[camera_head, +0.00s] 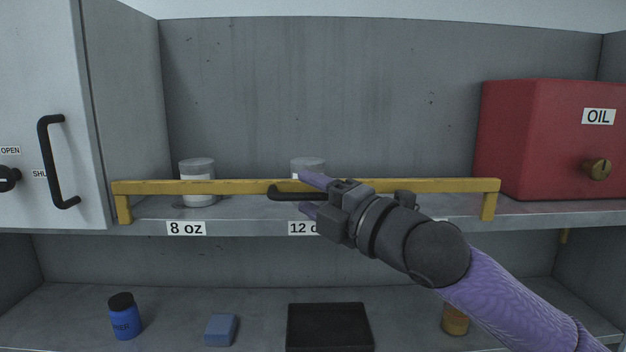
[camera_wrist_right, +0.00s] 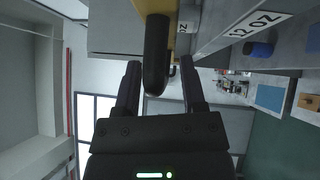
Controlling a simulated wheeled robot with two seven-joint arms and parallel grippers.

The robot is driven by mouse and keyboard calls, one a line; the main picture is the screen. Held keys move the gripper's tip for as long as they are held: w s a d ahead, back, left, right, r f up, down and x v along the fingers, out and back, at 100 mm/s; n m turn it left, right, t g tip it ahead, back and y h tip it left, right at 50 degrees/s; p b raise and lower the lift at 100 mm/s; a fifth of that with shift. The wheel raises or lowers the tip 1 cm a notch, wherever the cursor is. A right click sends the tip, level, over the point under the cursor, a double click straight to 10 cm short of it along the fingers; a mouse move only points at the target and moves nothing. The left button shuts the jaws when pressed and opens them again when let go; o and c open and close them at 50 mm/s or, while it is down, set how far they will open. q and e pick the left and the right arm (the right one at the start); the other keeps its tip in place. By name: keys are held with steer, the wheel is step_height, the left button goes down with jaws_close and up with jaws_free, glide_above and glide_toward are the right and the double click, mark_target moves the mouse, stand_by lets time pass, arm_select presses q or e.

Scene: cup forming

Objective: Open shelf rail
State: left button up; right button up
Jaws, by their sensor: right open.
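The yellow shelf rail (camera_head: 230,187) runs level across the front of the upper shelf, in front of the cups. Its black handle (camera_head: 285,194) sits near the middle; it also shows in the right wrist view (camera_wrist_right: 157,55), reaching in between the two fingers. My right gripper (camera_head: 308,194) is at the handle with its fingers apart, one above and one below it in the head view. In the wrist view the right gripper (camera_wrist_right: 158,85) is open around the handle's end; I cannot tell whether either finger touches it. My left gripper is not in view.
Behind the rail stand two pale cups or canisters, one (camera_head: 197,180) over the "8 oz" label and one (camera_head: 308,167) partly hidden. A red OIL box (camera_head: 545,140) is at right. A white cabinet door (camera_head: 45,100) is at left. Below are a blue bottle (camera_head: 124,318) and black tray (camera_head: 328,328).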

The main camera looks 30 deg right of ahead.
steer(key=shift+c, duration=0.3)
jaws_close()
stand_by(1.2)
